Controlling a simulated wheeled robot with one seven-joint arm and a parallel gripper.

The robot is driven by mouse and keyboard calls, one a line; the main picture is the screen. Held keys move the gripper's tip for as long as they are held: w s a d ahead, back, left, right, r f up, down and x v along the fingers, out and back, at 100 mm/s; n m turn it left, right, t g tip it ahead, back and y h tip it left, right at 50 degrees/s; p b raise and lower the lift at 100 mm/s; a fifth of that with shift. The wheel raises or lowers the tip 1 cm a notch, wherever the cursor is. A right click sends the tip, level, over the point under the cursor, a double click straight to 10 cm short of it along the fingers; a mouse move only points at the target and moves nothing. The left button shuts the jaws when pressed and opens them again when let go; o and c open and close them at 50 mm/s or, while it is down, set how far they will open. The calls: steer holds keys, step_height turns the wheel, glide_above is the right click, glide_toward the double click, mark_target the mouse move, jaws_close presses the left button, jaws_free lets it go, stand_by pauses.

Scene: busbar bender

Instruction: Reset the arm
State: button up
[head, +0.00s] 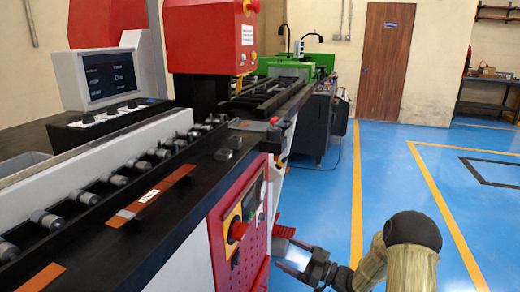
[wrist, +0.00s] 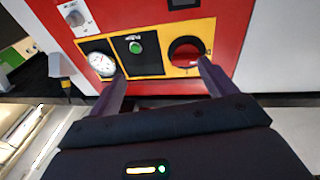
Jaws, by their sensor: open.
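My arm reaches in at the lower right of the head view, with my gripper (head: 284,249) low beside the red front panel of the busbar bender (head: 225,240). In the wrist view my gripper (wrist: 162,85) is open, its two dark fingers spread wide with nothing between them. Beyond the fingers is the control panel (wrist: 225,35) with a round white gauge (wrist: 101,63), a green button (wrist: 136,47) and a red round knob (wrist: 187,52). The right fingertip overlaps the edge of the red knob in the picture; I cannot tell whether they touch.
The bender's black bed with rollers (head: 85,198) runs along the left. A monitor (head: 108,76) stands on it, with a red housing (head: 208,38) behind. Blue floor (head: 395,170) with yellow lines is clear to the right. A wooden door (head: 386,60) and green machine (head: 300,62) are far back.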

steer(key=s+d+r+m+g+h, duration=0.2)
steer(key=s+d+m+h, duration=0.55)
steer(key=h, duration=0.85)
steer(key=s+a+r+m+g+h+p, duration=0.1)
steer(key=s+m+g, duration=0.2)
steer(key=s, duration=0.6)
steer(key=s+a+r+m+g, duration=0.1)
steer(key=s+a+m+g, duration=0.1)
steer(key=s, duration=0.7)
steer(key=w+p+v, duration=0.2)
steer(key=p+v, duration=0.9)
steer(key=w+r+p+v, duration=0.1)
steer(key=w+p+v, duration=0.2)
steer(key=p+v, duration=0.8)
steer(key=w+r+p+v, duration=0.1)
steer(key=w+p+v, duration=0.2)
steer(key=p+v, duration=0.8)
steer(key=shift+d+r+p, duration=0.2)
steer(key=shift+r+p, duration=0.1)
steer(key=shift+p, duration=0.65)
